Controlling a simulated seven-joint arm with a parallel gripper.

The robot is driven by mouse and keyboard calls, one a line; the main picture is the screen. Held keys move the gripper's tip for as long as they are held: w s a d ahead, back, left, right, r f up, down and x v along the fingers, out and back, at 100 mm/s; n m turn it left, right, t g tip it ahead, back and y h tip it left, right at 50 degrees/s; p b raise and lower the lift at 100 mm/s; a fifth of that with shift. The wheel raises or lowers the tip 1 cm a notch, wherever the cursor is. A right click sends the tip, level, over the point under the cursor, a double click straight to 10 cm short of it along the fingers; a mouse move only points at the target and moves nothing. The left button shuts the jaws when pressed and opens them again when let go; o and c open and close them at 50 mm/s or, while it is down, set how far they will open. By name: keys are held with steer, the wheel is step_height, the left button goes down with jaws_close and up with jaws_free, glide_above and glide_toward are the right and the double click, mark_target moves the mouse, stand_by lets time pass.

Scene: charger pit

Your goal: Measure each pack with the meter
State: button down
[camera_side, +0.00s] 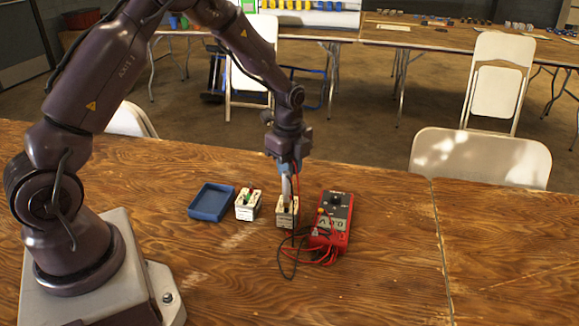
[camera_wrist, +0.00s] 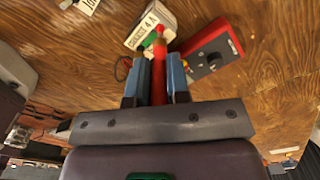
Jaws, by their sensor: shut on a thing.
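My gripper (camera_side: 287,187) points down over the right pack. In the wrist view its blue fingers (camera_wrist: 158,80) are shut on a red probe (camera_wrist: 159,70). The right pack (camera_side: 287,213) is a small pale block with a printed label; it also shows in the wrist view (camera_wrist: 148,20), with green near the probe. The probe's end is at this pack, but I cannot tell if it touches. The left pack (camera_side: 248,206) stands beside it with green on top; its edge shows in the wrist view (camera_wrist: 88,5). The red meter (camera_side: 334,221) lies to the right; its dial shows (camera_wrist: 213,57).
An empty-looking blue tray (camera_side: 211,203) sits left of the packs. Red and black leads (camera_side: 292,258) loop in front of the right pack and meter. The wooden table is clear at the front and right. Chairs and other tables stand behind.

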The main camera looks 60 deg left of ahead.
steer(key=shift+f, duration=0.95)
stand_by(1.0)
steer(key=c, duration=0.7)
jaws_free()
steer(key=shift+r, duration=3.75)
